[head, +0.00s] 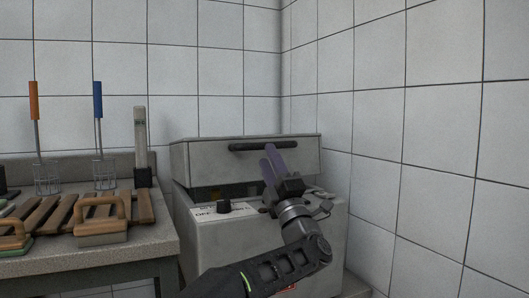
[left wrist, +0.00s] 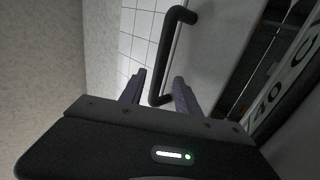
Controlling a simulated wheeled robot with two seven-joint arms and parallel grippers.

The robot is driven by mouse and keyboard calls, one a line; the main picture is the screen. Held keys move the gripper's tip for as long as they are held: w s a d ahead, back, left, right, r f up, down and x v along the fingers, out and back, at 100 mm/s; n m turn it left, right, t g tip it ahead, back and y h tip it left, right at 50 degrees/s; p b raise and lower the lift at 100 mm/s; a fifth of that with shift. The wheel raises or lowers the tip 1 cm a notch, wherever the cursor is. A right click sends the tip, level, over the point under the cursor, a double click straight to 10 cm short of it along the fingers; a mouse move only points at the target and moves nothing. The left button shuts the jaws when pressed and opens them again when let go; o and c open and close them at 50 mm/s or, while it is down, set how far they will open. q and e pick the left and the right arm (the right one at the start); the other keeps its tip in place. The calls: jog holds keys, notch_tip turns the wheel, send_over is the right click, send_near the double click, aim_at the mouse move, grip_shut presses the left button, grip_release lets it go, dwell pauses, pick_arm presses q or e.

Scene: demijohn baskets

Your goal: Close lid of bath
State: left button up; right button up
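The bath is a grey box (head: 235,252) in the corner, with a white dial panel (head: 205,213) on its front. Its grey lid (head: 205,157) is partly open, with a dark gap below its front edge. A black bar handle (head: 240,148) runs along the lid's front; it also shows in the left wrist view (left wrist: 168,50). My left gripper (head: 268,152) is in front of the handle, fingers pointing up at it. In the left wrist view its fingers (left wrist: 158,88) are apart, with the handle's near end between them. Contact cannot be told. My right gripper is not in view.
Tiled walls (head: 420,120) stand close behind and right of the bath.

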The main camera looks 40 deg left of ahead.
pick_arm(q)
jog(key=shift+v, duration=1.5)
